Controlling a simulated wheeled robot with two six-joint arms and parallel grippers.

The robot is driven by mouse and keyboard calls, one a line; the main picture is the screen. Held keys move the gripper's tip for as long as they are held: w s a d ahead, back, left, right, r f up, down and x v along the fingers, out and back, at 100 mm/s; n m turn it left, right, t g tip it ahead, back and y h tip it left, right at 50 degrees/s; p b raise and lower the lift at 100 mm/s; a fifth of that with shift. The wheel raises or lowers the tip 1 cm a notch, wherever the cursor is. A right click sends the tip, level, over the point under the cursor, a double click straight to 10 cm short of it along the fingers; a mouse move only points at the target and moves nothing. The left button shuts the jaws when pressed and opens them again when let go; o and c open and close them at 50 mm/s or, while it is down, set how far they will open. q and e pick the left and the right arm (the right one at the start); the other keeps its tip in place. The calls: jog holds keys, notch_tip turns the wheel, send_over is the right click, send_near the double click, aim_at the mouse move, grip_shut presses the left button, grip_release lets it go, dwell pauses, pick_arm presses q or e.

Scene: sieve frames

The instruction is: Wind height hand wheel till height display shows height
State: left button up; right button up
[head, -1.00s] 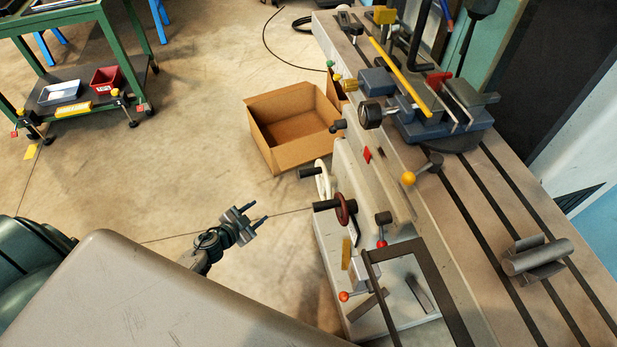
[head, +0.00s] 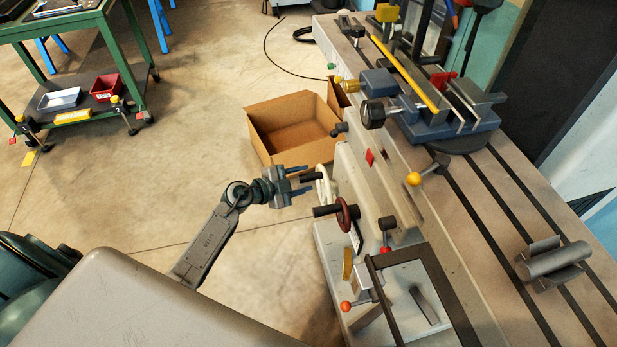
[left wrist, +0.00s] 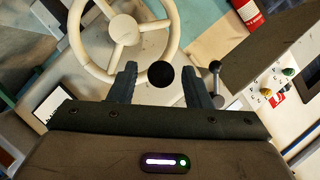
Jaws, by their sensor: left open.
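A cream hand wheel (head: 325,186) with a black handle stands on the side of the grey machine. In the left wrist view the cream hand wheel (left wrist: 123,30) fills the top left, with three spokes. Its round black handle end (left wrist: 160,74) appears between the open fingers of my left gripper (left wrist: 159,84). In the head view my left gripper (head: 303,181) is beside this handle; I cannot tell whether they touch. A dark red hand wheel (head: 343,214) with a black handle sits nearer. No readable height display shows. My right gripper is not seen.
A long machine table (head: 470,215) carries a blue vise (head: 440,122) and a grey cylinder part (head: 553,261). A dark frame (head: 435,275) and red-knobbed levers sit near the wheels. An open cardboard box (head: 290,130) stands behind my gripper. A green cart (head: 110,45) is far left, with clear floor between.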

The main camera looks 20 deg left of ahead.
pick_arm(q)
jog(key=shift+x, duration=1.3)
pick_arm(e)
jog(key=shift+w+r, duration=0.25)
pick_arm(q)
grip_shut()
jog(key=shift+f, duration=0.1)
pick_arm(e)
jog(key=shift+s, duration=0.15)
